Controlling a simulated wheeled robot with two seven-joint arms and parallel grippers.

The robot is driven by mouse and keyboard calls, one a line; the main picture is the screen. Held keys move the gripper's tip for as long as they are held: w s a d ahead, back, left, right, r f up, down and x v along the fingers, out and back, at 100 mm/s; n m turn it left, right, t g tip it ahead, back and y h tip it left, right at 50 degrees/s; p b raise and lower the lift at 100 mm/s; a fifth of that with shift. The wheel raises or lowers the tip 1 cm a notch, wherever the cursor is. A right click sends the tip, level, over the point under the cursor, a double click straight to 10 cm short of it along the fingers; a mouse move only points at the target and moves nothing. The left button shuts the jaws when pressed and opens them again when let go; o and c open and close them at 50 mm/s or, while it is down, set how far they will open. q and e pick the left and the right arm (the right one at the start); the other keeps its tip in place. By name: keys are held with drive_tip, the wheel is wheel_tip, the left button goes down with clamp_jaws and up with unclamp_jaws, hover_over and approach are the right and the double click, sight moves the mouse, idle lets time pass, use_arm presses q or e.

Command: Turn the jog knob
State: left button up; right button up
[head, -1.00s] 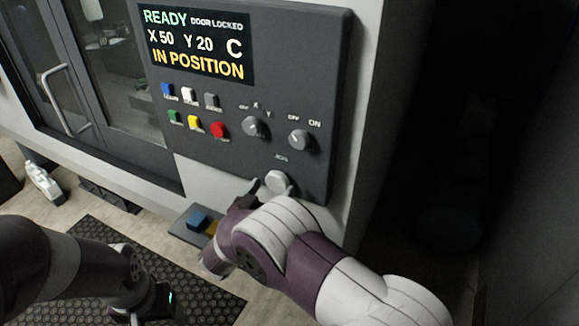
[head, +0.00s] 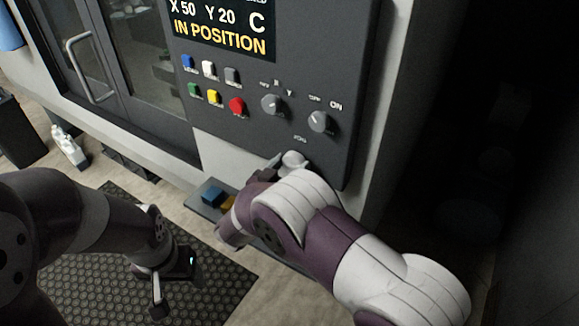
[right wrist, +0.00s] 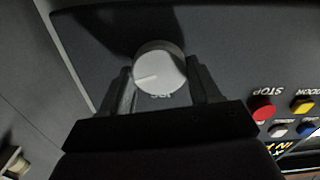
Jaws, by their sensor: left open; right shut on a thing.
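The jog knob (head: 293,160) is a round pale knob low on the dark control panel (head: 345,60), under a small label. In the right wrist view the knob (right wrist: 159,68) sits between the two dark fingers, with a light index line on its face. My right gripper (right wrist: 160,85) is shut on the knob. In the head view my right gripper (head: 278,165) is at the knob, partly hidden behind my own arm. My left gripper (head: 172,290) hangs low over the floor mat, empty and open, far from the panel.
The screen (head: 222,25) reads X 50, Y 20, C, IN POSITION. Several coloured buttons, including a red one (head: 236,105), and two grey selector knobs (head: 271,104) are above the jog knob. A shelf with a blue block (head: 212,195) juts out below. A door handle (head: 88,68) is at left.

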drive_tip(key=shift+f+m+b, duration=0.15)
drive_tip(key=shift+m+b, duration=0.15)
drive_tip(key=shift+b, duration=0.25)
drive_tip(key=m+b, duration=0.6)
drive_tip(key=b, duration=0.4)
drive_tip(key=m+b, duration=0.6)
drive_tip(key=b, duration=0.4)
drive_tip(key=m+b, duration=0.6)
drive_tip(key=b, duration=0.4)
drive_tip(key=shift+s+d+f+m, duration=0.1)
drive_tip(key=shift+d+f+m, duration=0.1)
drive_tip(key=shift+f+m, duration=0.15)
drive_tip(key=shift+r+m+b, duration=0.35)
drive_tip(key=shift+m+b, duration=0.9)
drive_tip(key=shift+b, duration=0.2)
drive_tip(key=shift+r, duration=0.1)
drive_tip(key=o, duration=1.1)
drive_tip(key=shift+c, duration=0.2)
